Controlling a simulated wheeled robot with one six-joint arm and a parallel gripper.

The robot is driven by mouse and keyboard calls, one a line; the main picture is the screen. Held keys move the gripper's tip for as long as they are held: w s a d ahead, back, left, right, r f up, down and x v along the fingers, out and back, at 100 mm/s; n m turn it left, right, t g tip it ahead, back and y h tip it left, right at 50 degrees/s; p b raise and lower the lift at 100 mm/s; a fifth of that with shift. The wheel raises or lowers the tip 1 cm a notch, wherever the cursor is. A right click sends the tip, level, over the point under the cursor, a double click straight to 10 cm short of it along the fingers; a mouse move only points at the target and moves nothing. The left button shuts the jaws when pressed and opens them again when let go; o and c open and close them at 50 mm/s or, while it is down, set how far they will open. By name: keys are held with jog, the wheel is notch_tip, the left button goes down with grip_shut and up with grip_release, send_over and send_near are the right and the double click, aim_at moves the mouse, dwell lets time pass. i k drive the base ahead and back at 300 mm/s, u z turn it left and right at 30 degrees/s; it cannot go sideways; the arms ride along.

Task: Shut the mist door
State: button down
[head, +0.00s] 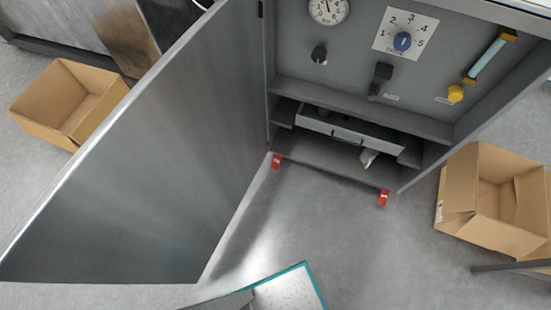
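A large brushed-metal door (160,165), which I take to be the mist door, stands wide open. It is hinged at the left side of a grey cabinet (350,75) and swings out toward me, to the left and front. No label on it is readable. My gripper does not show in the head view.
Open cardboard boxes stand on the floor at the left (72,100) and right (495,200). Red feet (383,197) show under the cabinet's front. The floor (330,235) before the cabinet is mostly clear. A teal-edged flat piece (288,290) shows at the bottom; I cannot tell what it is.

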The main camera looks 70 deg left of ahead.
aim_at(150, 197)
jog(key=z, duration=0.6)
jog(key=k, duration=1.2)
jog(key=u, duration=2.2)
jog(key=i, duration=0.5)
jog(key=z, duration=0.2)
jog(key=k, duration=1.6)
jog(key=u, duration=0.7)
